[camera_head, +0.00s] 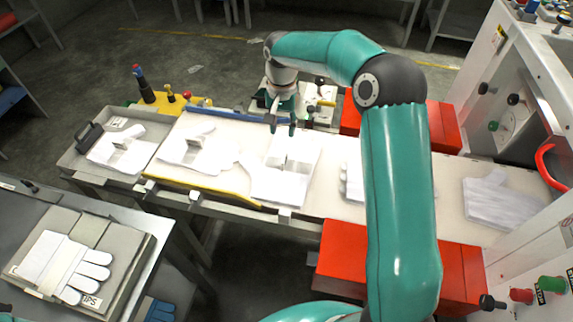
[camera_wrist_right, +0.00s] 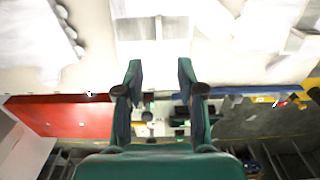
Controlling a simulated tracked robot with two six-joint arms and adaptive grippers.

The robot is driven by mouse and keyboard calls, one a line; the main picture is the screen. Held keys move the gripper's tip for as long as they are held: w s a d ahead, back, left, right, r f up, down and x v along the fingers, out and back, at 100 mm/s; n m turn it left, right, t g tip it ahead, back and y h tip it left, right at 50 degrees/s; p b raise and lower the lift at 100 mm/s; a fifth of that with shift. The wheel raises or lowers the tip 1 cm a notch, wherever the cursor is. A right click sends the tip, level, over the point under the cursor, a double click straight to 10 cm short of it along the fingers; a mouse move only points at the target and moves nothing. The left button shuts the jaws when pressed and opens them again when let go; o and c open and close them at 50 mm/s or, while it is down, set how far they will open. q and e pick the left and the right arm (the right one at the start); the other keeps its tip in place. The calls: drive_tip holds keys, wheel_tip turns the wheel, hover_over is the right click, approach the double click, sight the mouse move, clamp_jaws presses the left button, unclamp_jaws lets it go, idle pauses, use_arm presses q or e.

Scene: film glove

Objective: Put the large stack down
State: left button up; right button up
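Several white film-glove stacks lie along the pale conveyor bed (camera_head: 335,160). One stack (camera_head: 280,183) lies just in front of my right gripper (camera_head: 283,124), with a small upright flap or holder on it. Another stack (camera_head: 195,150) lies to its left, and one (camera_head: 122,150) lies at the left end. A flat stack (camera_head: 492,200) lies at the right end. I cannot tell which is the large one. In the right wrist view the fingers (camera_wrist_right: 160,78) stand apart with nothing between them, and the nearest stack (camera_wrist_right: 152,28) lies beyond the tips. My left gripper is out of view.
Gloves (camera_head: 65,262) lie on a tray at the lower left. Red blocks (camera_head: 345,250) flank the conveyor. A white machine (camera_head: 515,75) with knobs stands at the right. A yellow fixture (camera_head: 165,100) stands behind the conveyor. My right arm hides part of the bed.

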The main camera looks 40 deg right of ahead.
sight(284, 159)
wheel_tip(284, 159, down, 10)
drive_tip(key=shift+p, duration=0.65)
drive_tip(key=shift+f+p, duration=0.4)
drive_tip(key=shift+f, duration=0.1)
wheel_tip(284, 159, down, 4)
drive_tip(key=shift+r+p, duration=0.25)
drive_tip(key=shift+p, duration=0.4)
drive_tip(key=shift+f, duration=0.4)
clamp_jaws()
